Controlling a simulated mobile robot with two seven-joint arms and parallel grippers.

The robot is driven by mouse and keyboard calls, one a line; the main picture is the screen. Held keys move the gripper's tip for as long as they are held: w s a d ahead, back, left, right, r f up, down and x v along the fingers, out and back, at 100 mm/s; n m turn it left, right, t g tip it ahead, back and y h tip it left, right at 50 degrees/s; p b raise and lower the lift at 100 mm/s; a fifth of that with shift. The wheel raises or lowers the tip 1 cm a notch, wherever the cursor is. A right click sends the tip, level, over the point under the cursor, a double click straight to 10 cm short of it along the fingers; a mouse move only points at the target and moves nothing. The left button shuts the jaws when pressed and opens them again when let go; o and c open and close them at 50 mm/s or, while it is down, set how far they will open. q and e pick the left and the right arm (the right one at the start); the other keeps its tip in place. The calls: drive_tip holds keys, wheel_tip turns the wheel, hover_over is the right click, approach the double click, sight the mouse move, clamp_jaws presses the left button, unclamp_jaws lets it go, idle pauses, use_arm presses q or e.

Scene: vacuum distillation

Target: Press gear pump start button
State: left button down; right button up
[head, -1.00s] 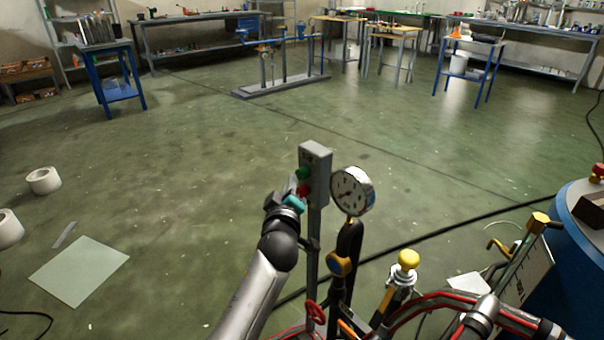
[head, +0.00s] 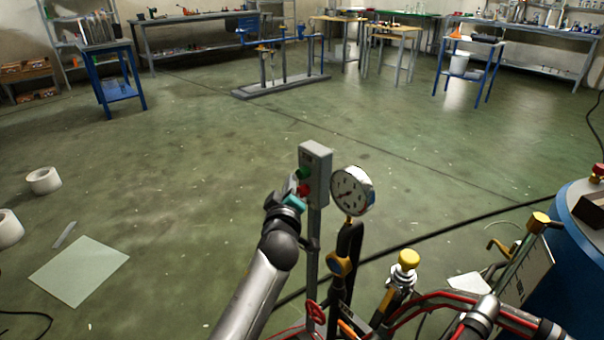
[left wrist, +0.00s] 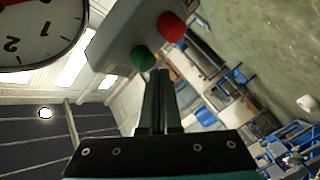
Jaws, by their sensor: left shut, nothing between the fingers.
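A grey control box (head: 316,172) stands on a post in the middle of the head view. It carries a green button (head: 304,173) above a red button (head: 304,190). In the left wrist view the box (left wrist: 122,38) shows the green button (left wrist: 143,58) and the red button (left wrist: 171,27). My left gripper (head: 294,193) is in front of the box's button face, with its fingers closed and empty. In the left wrist view the fingertips (left wrist: 160,74) are just beside the green button; whether they touch it I cannot tell. My right gripper is not in view.
A round pressure gauge (head: 352,190) stands close to the right of the box. A yellow-knobbed valve (head: 408,262), red hoses and a blue tank (head: 578,250) are at the lower right. Open floor lies to the left, with a pale sheet (head: 79,270) on it.

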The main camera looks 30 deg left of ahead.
use_arm(q)
drive_tip(key=shift+w+d, duration=0.2)
drive_tip(key=shift+w, duration=0.15)
drive_tip(key=shift+w+b, duration=0.2)
drive_tip(key=shift+b, duration=0.15)
idle(0.5)
drive_tip(key=shift+s+a+p, duration=0.15)
drive_tip(key=shift+s+p, duration=0.2)
drive_tip(key=shift+s, duration=0.25)
drive_tip(key=s+a+p, duration=0.2)
drive_tip(key=s, duration=0.3)
drive_tip(key=shift+s+a+p, duration=0.2)
drive_tip(key=shift+s+p, duration=0.1)
drive_tip(key=shift+p, duration=0.1)
drive_tip(key=shift+f, duration=0.1)
idle(0.4)
